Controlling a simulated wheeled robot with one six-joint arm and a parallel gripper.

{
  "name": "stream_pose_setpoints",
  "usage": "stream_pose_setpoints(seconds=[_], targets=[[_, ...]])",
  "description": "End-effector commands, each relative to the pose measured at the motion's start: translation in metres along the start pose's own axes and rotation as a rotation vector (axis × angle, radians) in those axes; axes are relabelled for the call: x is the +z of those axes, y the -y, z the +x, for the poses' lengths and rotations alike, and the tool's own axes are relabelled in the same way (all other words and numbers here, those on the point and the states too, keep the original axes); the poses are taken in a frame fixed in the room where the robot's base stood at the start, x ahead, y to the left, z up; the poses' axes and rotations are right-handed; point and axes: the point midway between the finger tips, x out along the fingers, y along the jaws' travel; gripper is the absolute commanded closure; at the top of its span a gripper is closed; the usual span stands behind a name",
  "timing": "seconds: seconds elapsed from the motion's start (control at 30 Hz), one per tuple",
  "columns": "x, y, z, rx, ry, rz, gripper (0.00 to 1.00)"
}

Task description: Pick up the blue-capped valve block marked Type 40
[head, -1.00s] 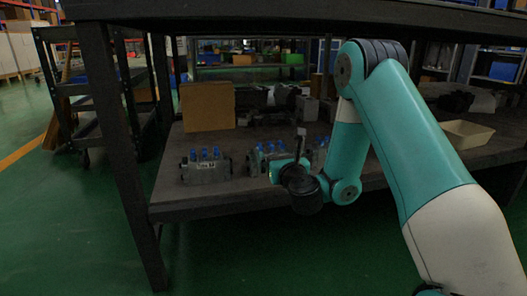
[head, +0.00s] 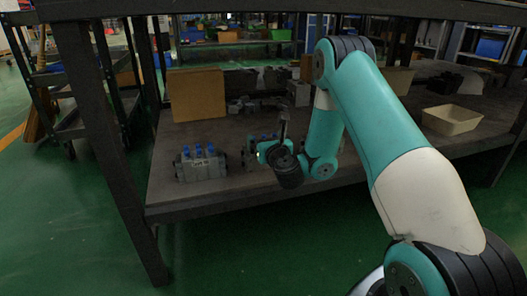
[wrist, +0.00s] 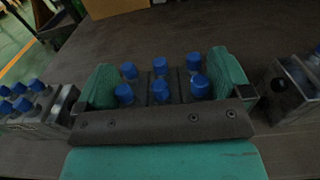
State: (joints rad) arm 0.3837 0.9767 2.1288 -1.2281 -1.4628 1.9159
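In the wrist view, a grey valve block (wrist: 178,84) with two rows of blue caps lies between the fingers of my gripper (wrist: 165,82). The teal fingers are wide apart, one at each end of the block. I cannot tell whether they touch it. Its label is hidden from view. In the head view my gripper (head: 283,135) is low over the shelf and largely covers this block (head: 250,153). A second blue-capped block (head: 203,165) stands to the left with a white label too small to read surely; it also shows in the wrist view (wrist: 42,112).
Another block (wrist: 298,85) is close on the right in the wrist view. A cardboard box (head: 198,96) stands behind, and a cream tray (head: 452,119) lies at the right. The dark table (head: 190,203) has a post at its left front and a shelf above.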

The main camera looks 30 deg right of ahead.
Motion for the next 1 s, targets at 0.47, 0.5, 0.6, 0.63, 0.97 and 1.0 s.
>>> stream_pose_setpoints(seconds=[0.47, 0.5, 0.6, 0.63, 0.97, 1.0], targets=[[0.003, -0.001, 0.001, 0.000, 0.006, 0.000, 0.82], [0.003, -0.001, 0.001, 0.000, 0.006, 0.000, 0.82], [0.004, -0.001, 0.001, 0.001, 0.006, 0.000, 0.82], [0.005, -0.001, 0.001, 0.001, 0.006, 0.000, 0.82], [0.030, -0.001, 0.001, 0.001, 0.006, 0.002, 0.82], [0.035, -0.001, 0.001, 0.001, 0.006, 0.001, 0.82]])
